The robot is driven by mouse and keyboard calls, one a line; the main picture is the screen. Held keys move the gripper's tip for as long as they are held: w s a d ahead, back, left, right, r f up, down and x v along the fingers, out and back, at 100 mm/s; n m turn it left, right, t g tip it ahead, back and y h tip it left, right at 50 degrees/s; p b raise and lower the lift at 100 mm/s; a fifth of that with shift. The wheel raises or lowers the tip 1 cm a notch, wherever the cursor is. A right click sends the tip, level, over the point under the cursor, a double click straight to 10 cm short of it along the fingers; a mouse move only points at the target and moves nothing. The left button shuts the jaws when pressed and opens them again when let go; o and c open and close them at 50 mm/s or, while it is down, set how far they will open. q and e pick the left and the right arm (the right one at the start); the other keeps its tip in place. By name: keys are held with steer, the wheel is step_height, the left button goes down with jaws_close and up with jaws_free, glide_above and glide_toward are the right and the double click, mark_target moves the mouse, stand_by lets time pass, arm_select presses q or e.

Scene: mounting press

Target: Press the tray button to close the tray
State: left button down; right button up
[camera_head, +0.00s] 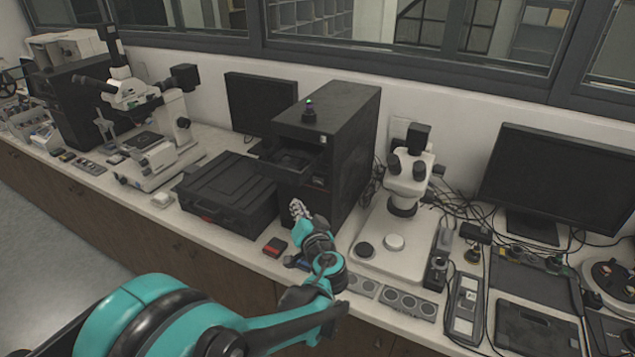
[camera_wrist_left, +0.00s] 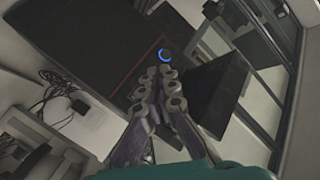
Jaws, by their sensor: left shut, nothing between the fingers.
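The press is a black box-shaped machine (camera_head: 345,135) on the bench, and its dark body also shows in the wrist view (camera_wrist_left: 85,35). Its tray (camera_head: 290,158) sticks out of the front, open. A small knob with a green light (camera_head: 309,110) is on top. In the wrist view a blue lit ring (camera_wrist_left: 165,55) sits just beyond my fingertips; I cannot tell whether they touch it. My left gripper (camera_head: 297,207) is shut and empty, in front of the machine below the tray; it fills the lower middle of the wrist view (camera_wrist_left: 165,78). My right gripper is not in view.
A black case (camera_head: 228,190) lies left of the machine, with a monitor (camera_head: 260,103) behind it. A white microscope (camera_head: 408,185) stands to the right. A small red-and-black box (camera_head: 274,247) sits near the bench edge, close to my left arm.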

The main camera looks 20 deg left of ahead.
arm_select(q)
steer(key=shift+w, duration=0.1)
steer(key=shift+w+d+b, duration=0.2)
steer(key=shift+w, duration=1.95)
steer(key=shift+w+d+b, duration=0.15)
steer(key=shift+w+d, duration=0.05)
steer(key=shift+w, duration=1.95)
steer(key=shift+w, duration=0.4)
steer(key=shift+w, duration=0.35)
steer(key=shift+s, duration=0.8)
steer(key=shift+s+a, duration=0.2)
steer(key=shift+s, duration=2.25)
